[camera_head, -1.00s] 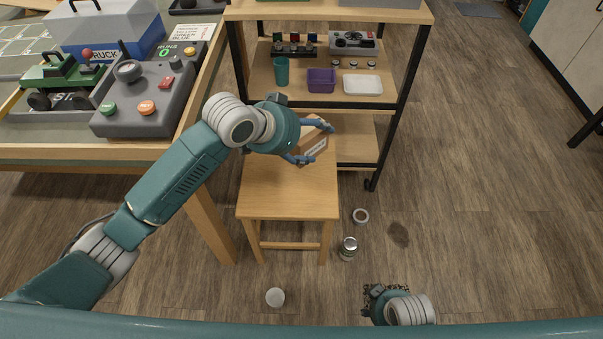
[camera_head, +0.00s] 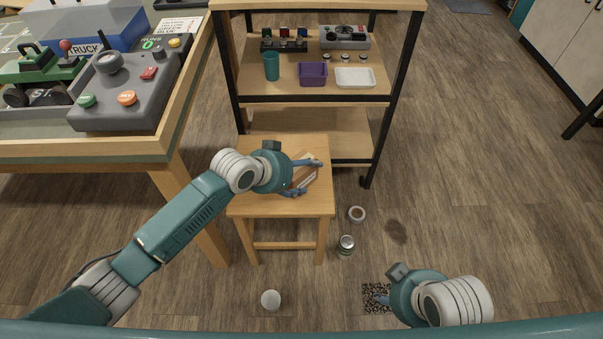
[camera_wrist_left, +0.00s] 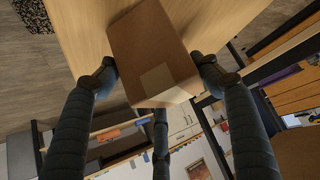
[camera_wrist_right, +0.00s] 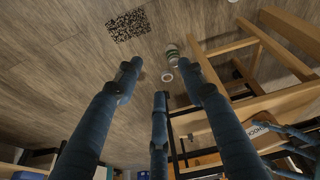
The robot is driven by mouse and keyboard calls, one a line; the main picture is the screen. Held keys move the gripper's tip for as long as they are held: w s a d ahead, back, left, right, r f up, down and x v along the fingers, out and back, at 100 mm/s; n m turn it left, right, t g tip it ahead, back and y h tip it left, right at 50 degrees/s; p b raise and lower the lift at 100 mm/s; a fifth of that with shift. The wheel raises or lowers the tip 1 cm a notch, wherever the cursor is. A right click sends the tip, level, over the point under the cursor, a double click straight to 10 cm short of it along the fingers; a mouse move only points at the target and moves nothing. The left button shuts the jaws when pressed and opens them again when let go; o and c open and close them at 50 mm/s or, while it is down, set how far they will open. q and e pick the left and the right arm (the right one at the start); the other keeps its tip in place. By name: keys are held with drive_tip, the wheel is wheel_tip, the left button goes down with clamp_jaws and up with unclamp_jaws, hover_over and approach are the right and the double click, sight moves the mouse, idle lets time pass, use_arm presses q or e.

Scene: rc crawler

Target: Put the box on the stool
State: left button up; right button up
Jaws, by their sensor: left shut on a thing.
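The small brown cardboard box (camera_head: 304,172) is between the fingers of my left gripper (camera_head: 305,177), over the seat of the wooden stool (camera_head: 275,207). In the left wrist view the fingers hold the box (camera_wrist_left: 150,45) from both sides, with the wooden seat (camera_wrist_left: 220,20) behind it. The box is tilted in the head view; I cannot tell whether it touches the seat. My right gripper (camera_wrist_right: 160,78) is open and empty, low over the floor.
A shelf rack (camera_head: 313,95) stands right behind the stool. A table (camera_head: 150,150) with a control box (camera_head: 130,92) is at the left.

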use_arm(q)
drive_tip(key=shift+f, duration=0.1)
drive_tip(key=o, duration=1.2)
drive_tip(key=shift+c, duration=0.2)
drive_tip(key=shift+r, duration=0.2)
drive_tip(key=shift+s+a+r, duration=0.15)
drive_tip(key=shift+a+r, duration=0.05)
drive_tip(key=p+v, duration=0.3)
drive_tip(key=v, duration=0.8)
use_arm(e)
drive_tip(key=s+x, duration=0.2)
drive_tip(key=x, duration=1)
drive_tip(key=shift+s+f+g, duration=0.3)
drive_tip(key=shift+f+g, duration=0.1)
